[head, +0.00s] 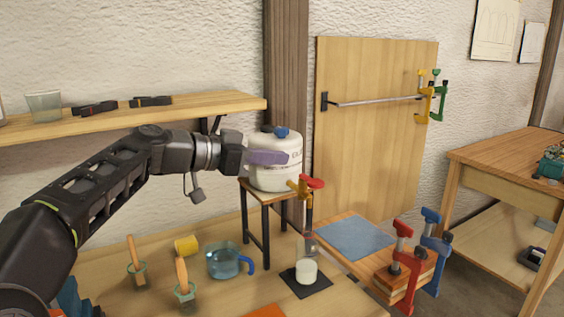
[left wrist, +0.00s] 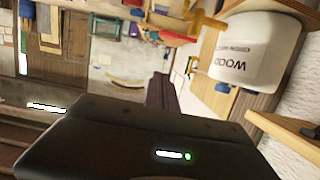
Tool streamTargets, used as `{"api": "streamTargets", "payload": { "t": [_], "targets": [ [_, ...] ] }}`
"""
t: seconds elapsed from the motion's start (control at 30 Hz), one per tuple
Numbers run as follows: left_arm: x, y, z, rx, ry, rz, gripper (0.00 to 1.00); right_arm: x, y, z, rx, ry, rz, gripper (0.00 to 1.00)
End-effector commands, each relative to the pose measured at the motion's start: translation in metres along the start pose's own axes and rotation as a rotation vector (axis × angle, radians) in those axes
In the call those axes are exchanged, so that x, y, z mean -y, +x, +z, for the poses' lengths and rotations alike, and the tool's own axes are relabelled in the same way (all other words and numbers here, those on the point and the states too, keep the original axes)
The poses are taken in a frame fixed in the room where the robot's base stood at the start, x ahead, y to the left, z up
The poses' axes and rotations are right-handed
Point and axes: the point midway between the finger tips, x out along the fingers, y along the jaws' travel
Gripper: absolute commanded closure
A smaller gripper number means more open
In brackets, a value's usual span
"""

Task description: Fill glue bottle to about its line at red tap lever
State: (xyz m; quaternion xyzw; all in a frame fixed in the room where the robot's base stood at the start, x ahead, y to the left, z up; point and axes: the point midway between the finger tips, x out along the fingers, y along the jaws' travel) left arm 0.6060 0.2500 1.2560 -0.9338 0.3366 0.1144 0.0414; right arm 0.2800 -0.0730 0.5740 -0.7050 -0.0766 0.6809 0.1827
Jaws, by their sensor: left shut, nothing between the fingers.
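A white glue tank (head: 275,172) with a blue cap stands on a small stool. Its brass tap (head: 297,189) carries a red tap lever (head: 312,182) at the right side. Below the tap, a clear glue bottle (head: 306,268) stands upright on a dark mat (head: 318,284). White glue shows in the bottle's lower part; I cannot make out its line or any stream. My left gripper (head: 267,157) is shut and empty, in front of the tank and left of the lever. The tank (left wrist: 255,50) and tap (left wrist: 205,22) also show in the left wrist view. My right gripper is not in view.
On the bench are a blue jug (head: 224,261), a yellow cup (head: 187,245) and two brushes in small pots (head: 137,272). Red and blue clamps (head: 403,262) grip a wooden block at the right. A wall shelf (head: 150,113) runs above my left arm.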

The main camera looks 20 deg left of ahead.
Motion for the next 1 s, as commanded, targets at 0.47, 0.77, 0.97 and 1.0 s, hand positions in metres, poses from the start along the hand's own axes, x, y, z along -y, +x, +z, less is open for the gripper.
{"api": "streamTargets", "payload": {
  "t": [0.47, 0.77, 0.97, 1.0],
  "targets": [
    [-0.001, 0.088, -0.002, 0.003, -0.003, 0.004, 1.0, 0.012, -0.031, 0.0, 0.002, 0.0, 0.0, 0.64],
    [0.0, 0.097, 0.036, 0.001, -0.002, 0.001, 1.0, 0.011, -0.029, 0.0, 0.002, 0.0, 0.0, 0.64],
    [0.0, 0.098, 0.04, 0.001, 0.0, 0.0, 1.0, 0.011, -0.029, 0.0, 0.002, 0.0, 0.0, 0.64],
    [0.0, 0.098, 0.04, 0.001, 0.0, 0.0, 1.0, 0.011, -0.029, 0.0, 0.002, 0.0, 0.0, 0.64]
  ]
}}
